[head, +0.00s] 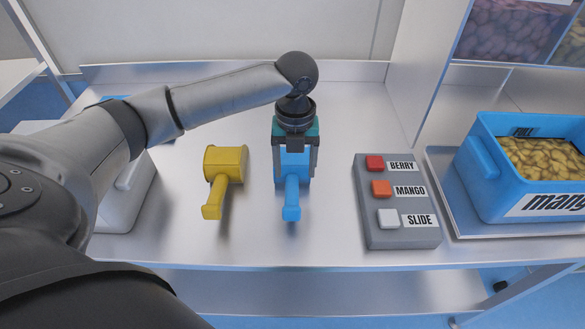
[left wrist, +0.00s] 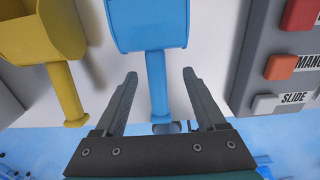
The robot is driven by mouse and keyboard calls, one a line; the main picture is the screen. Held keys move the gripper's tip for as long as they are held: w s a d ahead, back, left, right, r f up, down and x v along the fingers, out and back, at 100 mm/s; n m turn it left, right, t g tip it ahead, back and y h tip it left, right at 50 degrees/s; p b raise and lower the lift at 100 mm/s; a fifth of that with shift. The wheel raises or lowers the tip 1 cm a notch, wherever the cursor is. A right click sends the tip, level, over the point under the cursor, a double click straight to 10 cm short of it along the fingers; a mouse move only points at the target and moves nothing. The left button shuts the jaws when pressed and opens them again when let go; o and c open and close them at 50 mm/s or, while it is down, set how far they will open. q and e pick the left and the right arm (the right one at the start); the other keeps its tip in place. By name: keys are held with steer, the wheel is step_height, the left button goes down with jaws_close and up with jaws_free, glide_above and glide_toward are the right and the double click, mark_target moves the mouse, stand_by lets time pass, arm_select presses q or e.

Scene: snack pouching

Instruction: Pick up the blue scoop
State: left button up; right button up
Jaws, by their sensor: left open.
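The blue scoop (head: 292,190) lies on the metal counter, its handle pointing to the front edge. My left gripper (head: 296,172) is above it, pointing down, with a finger on each side of the scoop. In the left wrist view, the blue scoop (left wrist: 157,80) shows its bowl at the top and its handle between the two open fingers of my left gripper (left wrist: 160,78). Gaps show between the handle and both fingers. Part of the scoop's bowl is hidden under the gripper in the head view. My right gripper is in neither view.
A yellow scoop (head: 225,167) lies just left of the blue one. A grey button box (head: 399,234) with BERRY, MANGO and SLIDE buttons sits to the right. A blue mango bin (head: 487,180) stands on a tray at far right. A pale container (head: 125,205) is at left.

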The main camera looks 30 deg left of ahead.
mark_target(292, 182)
arm_select(q)
steer(key=shift+s+a+f+b, duration=0.1)
steer(key=shift+f+b, duration=0.05)
steer(key=shift+f, duration=0.75)
steer(key=shift+s+f+b, duration=0.15)
steer(key=shift+f+b, duration=0.05)
steer(key=shift+f, duration=0.75)
steer(key=shift+s+a+f+b, duration=0.1)
steer(key=shift+f+b, duration=0.05)
steer(key=shift+f, duration=0.75)
steer(key=shift+c, duration=0.2)
jaws_close()
